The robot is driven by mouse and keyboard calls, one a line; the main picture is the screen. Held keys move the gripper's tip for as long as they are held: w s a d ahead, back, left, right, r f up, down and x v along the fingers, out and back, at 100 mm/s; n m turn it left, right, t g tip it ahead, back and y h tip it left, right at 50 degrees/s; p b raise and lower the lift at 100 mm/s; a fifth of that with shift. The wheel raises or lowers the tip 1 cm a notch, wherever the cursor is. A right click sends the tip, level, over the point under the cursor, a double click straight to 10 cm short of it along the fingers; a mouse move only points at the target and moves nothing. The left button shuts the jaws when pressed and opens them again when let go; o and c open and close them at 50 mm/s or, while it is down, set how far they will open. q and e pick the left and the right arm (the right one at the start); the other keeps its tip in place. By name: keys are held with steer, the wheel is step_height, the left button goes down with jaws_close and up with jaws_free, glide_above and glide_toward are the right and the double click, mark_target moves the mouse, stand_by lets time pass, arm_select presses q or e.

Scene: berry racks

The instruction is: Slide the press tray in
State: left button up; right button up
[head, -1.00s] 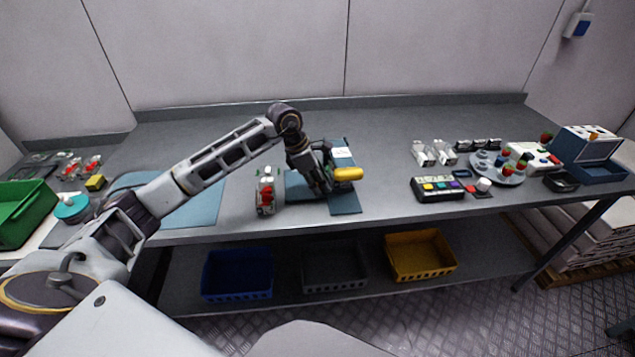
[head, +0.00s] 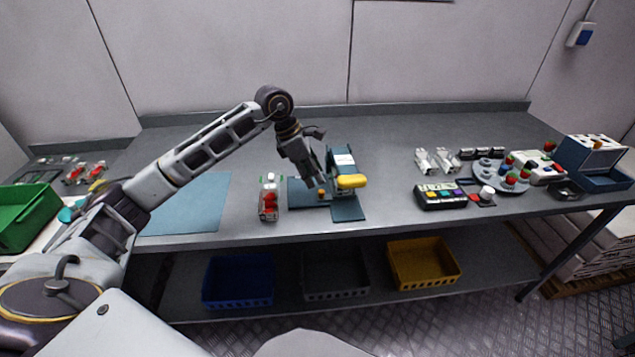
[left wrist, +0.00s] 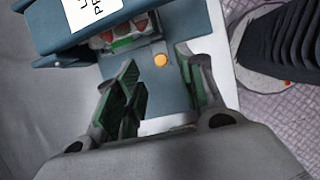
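The press (head: 341,163) is a blue frame with a white label and a yellow handle, standing on the bench. Its blue tray (head: 303,191) lies at the press's left side. In the left wrist view the tray (left wrist: 176,90) carries an orange knob, and a clear punnet with red berries (left wrist: 125,36) sits under the press head. My left gripper (head: 316,190) is above the tray near the knob. In the left wrist view its green-padded fingers (left wrist: 160,88) are apart with nothing between them. My right gripper is not in view.
A berry punnet (head: 269,197) stands left of the tray, beside a blue mat (head: 190,204). A button box (head: 441,196) and a round turntable (head: 494,175) are to the right. Blue, grey and yellow crates (head: 424,262) sit on the lower shelf.

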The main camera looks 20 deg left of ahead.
arm_select(q)
steer(key=shift+v, duration=2.6)
